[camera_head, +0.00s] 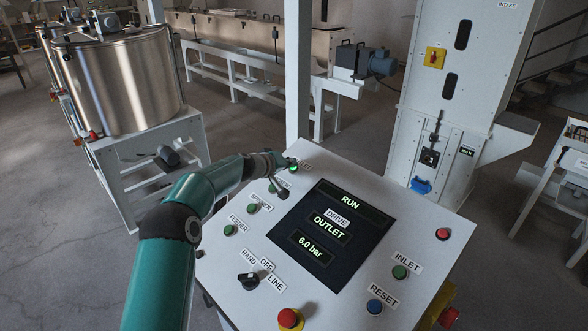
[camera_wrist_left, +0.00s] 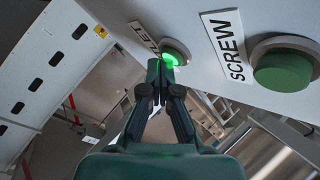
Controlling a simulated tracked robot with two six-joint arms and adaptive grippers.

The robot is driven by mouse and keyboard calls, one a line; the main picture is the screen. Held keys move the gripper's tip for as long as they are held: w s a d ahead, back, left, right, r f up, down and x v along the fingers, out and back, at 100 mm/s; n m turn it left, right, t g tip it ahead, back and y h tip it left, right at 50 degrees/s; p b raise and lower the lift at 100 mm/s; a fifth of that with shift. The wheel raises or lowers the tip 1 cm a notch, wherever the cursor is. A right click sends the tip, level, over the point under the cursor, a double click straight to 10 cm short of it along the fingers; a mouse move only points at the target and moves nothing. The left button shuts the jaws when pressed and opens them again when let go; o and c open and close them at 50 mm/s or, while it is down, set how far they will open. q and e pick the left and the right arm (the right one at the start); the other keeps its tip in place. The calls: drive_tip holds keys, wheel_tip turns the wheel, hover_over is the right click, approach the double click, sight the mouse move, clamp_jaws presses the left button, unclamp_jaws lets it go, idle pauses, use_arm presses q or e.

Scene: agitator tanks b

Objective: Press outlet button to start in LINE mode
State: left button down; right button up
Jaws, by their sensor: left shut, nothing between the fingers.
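The sloped white control panel (camera_head: 250,300) fills the lower middle of the head view. Its dark display (camera_head: 336,230) reads RUN, DRIVE, OUTLET and 6.0 bar. The outlet button (camera_head: 293,168) at the panel's top left glows green; its label is mostly hidden. It also glows in the left wrist view (camera_wrist_left: 174,54). My left gripper (camera_wrist_left: 160,70) is shut and empty, its fingertips at the lit button, seemingly touching it. In the head view, the left gripper (camera_head: 280,165) partly covers this corner. The HAND/OFF/LINE selector (camera_head: 249,281) has a black knob; its exact setting is unclear. My right gripper is out of view.
The green screw button (camera_wrist_left: 284,68) sits beside the lit one. Feeder (camera_head: 229,230), inlet (camera_head: 400,271) and blue reset (camera_head: 375,306) buttons are on the panel, with a red emergency stop (camera_head: 289,318) at its front. A steel tank (camera_head: 120,85) stands at left.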

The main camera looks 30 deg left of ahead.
use_arm(q)
drive_tip(key=shift+r, duration=0.1)
drive_tip(key=shift+s+r, duration=0.3)
drive_tip(key=shift+r, duration=0.4)
drive_tip(key=r, duration=0.1)
drive_tip(key=s+r+p, duration=0.1)
drive_tip(key=r, duration=0.1)
drive_tip(key=r+p, duration=0.1)
drive_tip(key=shift+s+a+r, duration=0.25)
drive_tip(key=shift+a+r, duration=0.1)
idle(0.9)
